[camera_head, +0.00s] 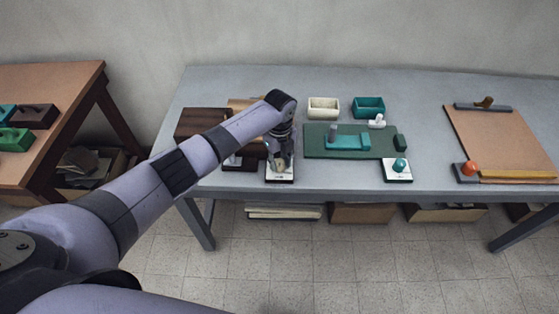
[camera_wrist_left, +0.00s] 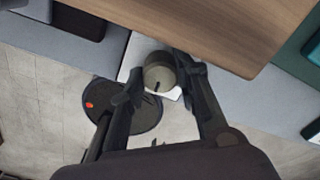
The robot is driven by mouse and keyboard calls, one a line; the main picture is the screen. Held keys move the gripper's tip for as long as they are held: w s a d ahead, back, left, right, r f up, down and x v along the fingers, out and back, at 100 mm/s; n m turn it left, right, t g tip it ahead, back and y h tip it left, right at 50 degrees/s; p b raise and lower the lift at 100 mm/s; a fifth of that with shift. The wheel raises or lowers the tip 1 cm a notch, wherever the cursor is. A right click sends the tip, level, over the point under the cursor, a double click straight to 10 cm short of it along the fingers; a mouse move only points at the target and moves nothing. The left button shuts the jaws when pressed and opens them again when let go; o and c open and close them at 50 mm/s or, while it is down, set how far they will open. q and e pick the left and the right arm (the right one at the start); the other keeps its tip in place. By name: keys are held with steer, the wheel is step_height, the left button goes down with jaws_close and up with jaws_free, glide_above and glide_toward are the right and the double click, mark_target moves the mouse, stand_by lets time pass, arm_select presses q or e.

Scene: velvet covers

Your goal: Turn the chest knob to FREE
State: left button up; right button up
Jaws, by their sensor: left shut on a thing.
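The chest knob (camera_wrist_left: 159,72) is a round grey-beige knob with a short dark mark on its face, on a white plate (camera_wrist_left: 132,57). In the head view the plate (camera_head: 280,179) lies near the table's front edge. My left gripper (camera_wrist_left: 160,80) has one finger on each side of the knob and is shut on it. The gripper (camera_head: 281,158) points down there in the head view. Any lettering on the plate is too small or hidden to read. A brown wooden chest top (camera_wrist_left: 220,25) is close by in the wrist view. My right gripper is not in view.
To the right are a green board (camera_head: 315,142) with a teal piece, a teal knob (camera_head: 400,165) on a white plate, and two open bins (camera_head: 323,106), (camera_head: 368,106).

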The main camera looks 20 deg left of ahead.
mark_target(280, 162)
arm_select(q)
steer(key=shift+w+r+m, duration=0.15)
steer(key=shift+m, duration=0.15)
stand_by(0.4)
steer(key=o, duration=0.9)
step_height(280, 162, up, 12)
